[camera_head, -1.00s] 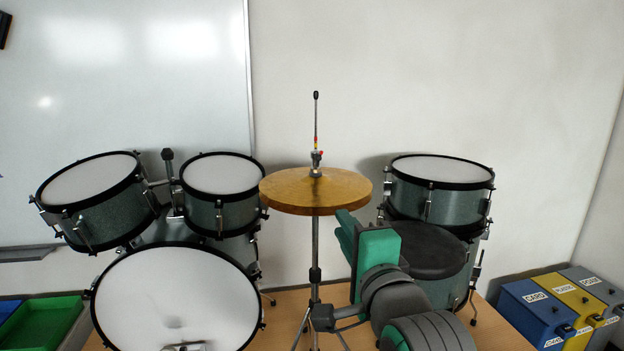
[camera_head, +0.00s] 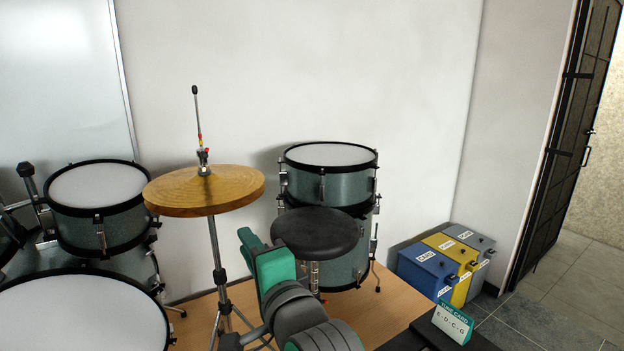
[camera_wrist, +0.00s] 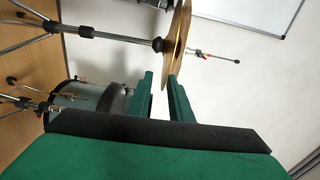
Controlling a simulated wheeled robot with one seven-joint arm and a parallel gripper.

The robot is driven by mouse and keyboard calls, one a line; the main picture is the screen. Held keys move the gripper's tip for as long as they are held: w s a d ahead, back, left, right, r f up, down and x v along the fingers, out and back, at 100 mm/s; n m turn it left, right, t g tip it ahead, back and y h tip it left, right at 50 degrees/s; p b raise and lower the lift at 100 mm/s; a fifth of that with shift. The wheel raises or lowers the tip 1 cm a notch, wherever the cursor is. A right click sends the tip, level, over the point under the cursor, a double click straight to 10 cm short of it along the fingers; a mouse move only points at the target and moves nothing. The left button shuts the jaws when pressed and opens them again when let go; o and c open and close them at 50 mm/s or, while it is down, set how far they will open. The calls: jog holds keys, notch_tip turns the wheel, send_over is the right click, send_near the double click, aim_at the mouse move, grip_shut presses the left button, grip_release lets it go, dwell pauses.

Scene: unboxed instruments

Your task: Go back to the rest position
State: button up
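My gripper (camera_head: 256,245) is green with a dark wrist and shows low in the middle of the head view, in front of the drum kit and right of the hi-hat stand. In the wrist view its two green fingers (camera_wrist: 160,82) stand apart with nothing held between them. The brass hi-hat cymbals (camera_head: 213,190) are left of the gripper in the head view. In the wrist view the cymbals (camera_wrist: 178,35) appear beyond the fingertips. I cannot tell the exact distance.
A black stool seat (camera_head: 314,232) and floor tom (camera_head: 330,160) stand behind the gripper. A snare-like drum (camera_head: 97,195) and bass drum (camera_head: 80,315) are left. Blue, yellow and grey bins (camera_head: 428,275), a small card sign (camera_head: 454,318) and a dark barred door (camera_head: 560,130) are right.

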jog(key=d+f+t+h, duration=0.1)
jog(key=d+f+h, duration=0.1)
jog(key=f, duration=0.8)
jog(key=d+f+h, duration=0.2)
jog(key=d+f, duration=0.1)
jog(key=f, duration=0.7)
jog(key=s+d+f+n+h, duration=0.1)
jog(key=s+d+f, duration=0.1)
jog(key=s+f, duration=0.35)
jog(key=s+d+f+n+h, duration=0.1)
jog(key=s+d+f+h, duration=0.1)
jog(key=f, duration=0.6)
jog(key=s+d+f+n+h, duration=0.1)
jog(key=s+d+f+n, duration=0.1)
jog(key=s+f, duration=0.4)
jog(key=s+d+f+n+h, duration=0.15)
jog(key=s+f, duration=0.25)
jog(key=s, duration=0.5)
jog(key=s+n, duration=0.5)
jog(key=s, duration=1.1)
jog(key=shift+d+f+n+g, duration=0.2)
jog(key=shift+f+n+g, duration=0.1)
jog(key=shift+n+g, duration=0.1)
jog(key=shift+s, duration=0.1)
